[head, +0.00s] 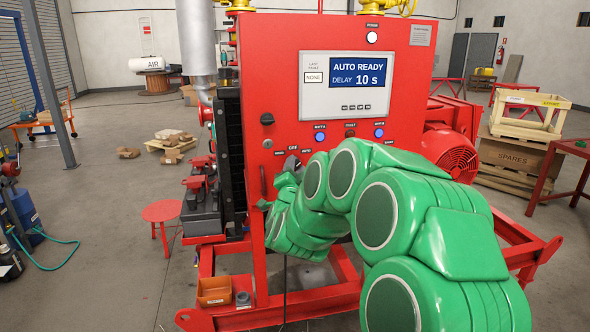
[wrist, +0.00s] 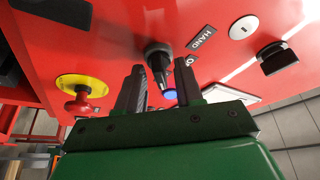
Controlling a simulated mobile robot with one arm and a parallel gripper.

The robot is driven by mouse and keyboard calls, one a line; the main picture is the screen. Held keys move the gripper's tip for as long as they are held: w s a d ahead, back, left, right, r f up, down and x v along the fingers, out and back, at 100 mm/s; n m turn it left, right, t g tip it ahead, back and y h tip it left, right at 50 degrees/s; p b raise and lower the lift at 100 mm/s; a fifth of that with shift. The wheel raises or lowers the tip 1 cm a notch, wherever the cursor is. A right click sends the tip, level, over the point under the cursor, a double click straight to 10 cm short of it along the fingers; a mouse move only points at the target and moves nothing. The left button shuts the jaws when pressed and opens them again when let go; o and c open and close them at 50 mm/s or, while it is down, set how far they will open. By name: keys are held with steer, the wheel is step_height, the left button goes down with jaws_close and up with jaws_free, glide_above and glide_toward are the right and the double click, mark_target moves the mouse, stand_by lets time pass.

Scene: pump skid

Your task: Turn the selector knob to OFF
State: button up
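The black selector knob (wrist: 157,62) sits on the red panel in the wrist view, between the two dark fingers of my gripper (wrist: 160,76). The gripper is open around it; a gap shows on the right finger's side, and contact on the left is unclear. A HAND label (wrist: 203,37) shows beside the knob, and a second label is mostly hidden by the right finger. In the head view the OFF label (head: 293,148) is above the knob, which is largely hidden by my gripper and green arm. I cannot tell which position the knob points to.
A red emergency stop on a yellow base (wrist: 82,95), a round key lock (wrist: 243,27) and another black knob (wrist: 278,58) are near the gripper. The panel's display (head: 345,83) reads AUTO READY, DELAY 10 s. A red stool (head: 162,212) stands at left.

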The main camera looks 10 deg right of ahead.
jaws_close()
steer(key=shift+f+n, duration=0.1)
steer(key=shift+n, duration=0.4)
steer(key=n+t+y, duration=0.1)
steer(key=n+y, duration=0.1)
steer(key=n, duration=0.2)
steer(key=n+y, duration=0.2)
steer(key=n, duration=0.2)
steer(key=n+t+y, duration=0.1)
steer(key=n+y, duration=0.1)
steer(key=n, duration=0.2)
steer(key=shift+d+n+t, duration=0.15)
steer(key=shift+n+t, duration=0.15)
steer(key=shift+o, duration=0.6)
jaws_free()
